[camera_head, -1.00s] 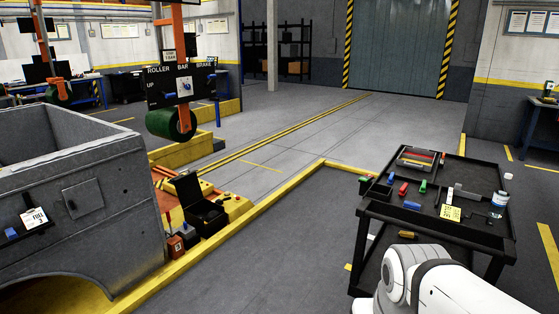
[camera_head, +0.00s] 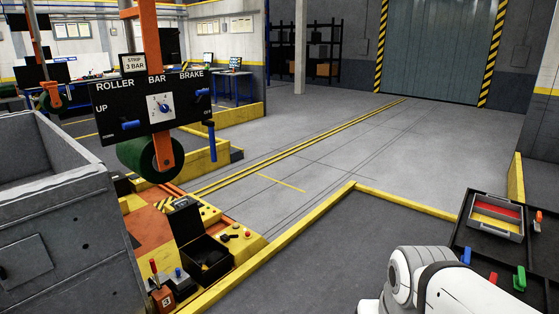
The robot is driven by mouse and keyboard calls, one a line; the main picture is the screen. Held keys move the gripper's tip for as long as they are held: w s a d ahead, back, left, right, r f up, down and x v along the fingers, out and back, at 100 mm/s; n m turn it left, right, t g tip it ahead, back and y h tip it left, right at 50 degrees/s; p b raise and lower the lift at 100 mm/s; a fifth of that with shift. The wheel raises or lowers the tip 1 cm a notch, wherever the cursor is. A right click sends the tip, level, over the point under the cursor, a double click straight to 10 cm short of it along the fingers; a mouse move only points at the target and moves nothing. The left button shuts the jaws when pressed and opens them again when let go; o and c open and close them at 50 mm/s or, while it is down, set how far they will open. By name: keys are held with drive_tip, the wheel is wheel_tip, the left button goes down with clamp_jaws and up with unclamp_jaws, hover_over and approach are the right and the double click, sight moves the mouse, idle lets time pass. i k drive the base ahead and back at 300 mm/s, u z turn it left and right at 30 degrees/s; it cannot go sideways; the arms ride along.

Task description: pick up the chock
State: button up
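I cannot clearly make out a chock. An open black box (camera_head: 186,222) stands on the floor-level machine at the lower left centre, with its lid up. A dark lump (camera_head: 211,257) shows inside it, too dark to tell what it is. My gripper is not in view. Only a white link of my arm shows at the bottom right, over the grey floor and beside the black cart.
A grey vehicle body (camera_head: 62,225) fills the left. A control panel (camera_head: 158,105) and green roller (camera_head: 150,153) hang from an orange post. A black cart (camera_head: 460,235) with a tray and small coloured items stands lower right. A yellow kerb (camera_head: 305,222) crosses the floor, which is clear mid-view.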

sight(204, 268)
drive_tip(key=u, duration=0.45)
drive_tip(key=i, duration=2)
drive_tip(key=u, duration=0.65)
drive_tip(key=i, duration=0.6)
drive_tip(key=u, duration=0.05)
drive_tip(key=k, duration=1)
drive_tip(key=z, duration=0.7)
